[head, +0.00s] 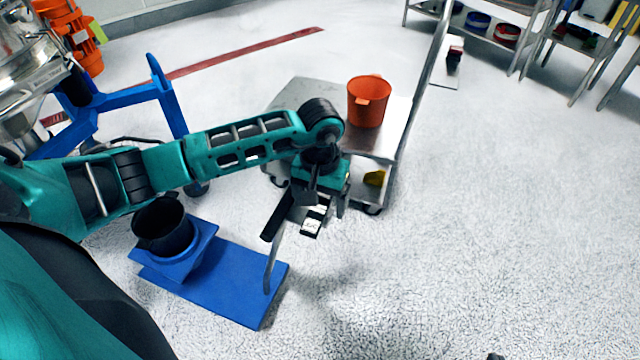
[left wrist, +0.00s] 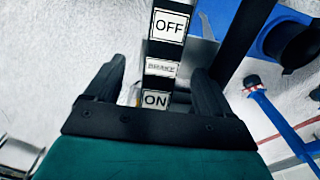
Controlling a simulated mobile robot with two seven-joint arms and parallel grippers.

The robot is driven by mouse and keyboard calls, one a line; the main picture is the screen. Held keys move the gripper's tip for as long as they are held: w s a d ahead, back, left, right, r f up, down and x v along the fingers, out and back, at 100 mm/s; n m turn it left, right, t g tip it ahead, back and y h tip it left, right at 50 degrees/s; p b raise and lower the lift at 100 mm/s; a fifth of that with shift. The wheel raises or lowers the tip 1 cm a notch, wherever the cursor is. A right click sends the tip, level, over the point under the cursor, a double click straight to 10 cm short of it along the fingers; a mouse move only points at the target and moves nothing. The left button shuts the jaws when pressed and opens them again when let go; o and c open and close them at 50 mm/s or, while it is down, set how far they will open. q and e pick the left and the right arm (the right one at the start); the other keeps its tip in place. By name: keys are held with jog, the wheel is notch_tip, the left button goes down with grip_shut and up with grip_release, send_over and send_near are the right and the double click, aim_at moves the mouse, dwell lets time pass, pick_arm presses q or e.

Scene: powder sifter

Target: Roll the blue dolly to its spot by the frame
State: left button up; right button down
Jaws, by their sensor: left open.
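The blue dolly (head: 235,285) is a flat platform on the floor, with a dark bucket (head: 162,228) on a raised blue seat at its left end. A thin grey post (head: 272,262) rises from its right end toward a dark bar and a labelled panel (head: 313,221). The blue frame (head: 150,97) stands behind it at left, partly hidden by my left arm. My left gripper (head: 318,190) is open at the panel. In the left wrist view, the OFF, BRAKE and ON labels (left wrist: 160,68) appear between the parted fingers (left wrist: 157,85); contact cannot be told.
A metal cart (head: 395,125) with an orange bucket (head: 369,101) stands just behind my left gripper. A red floor line (head: 245,54) runs behind the blue frame. Shelves stand at the back right. The floor at right is largely clear.

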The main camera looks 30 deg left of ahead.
pick_arm(q)
jog(key=shift+f, duration=0.75)
pick_arm(e)
jog(key=shift+w+a+r, duration=0.1)
jog(key=shift+w+r, duration=0.15)
pick_arm(q)
jog(key=shift+c, duration=0.3)
grip_shut()
pick_arm(e)
jog(key=shift+f, duration=0.1)
jog(key=shift+s, duration=0.1)
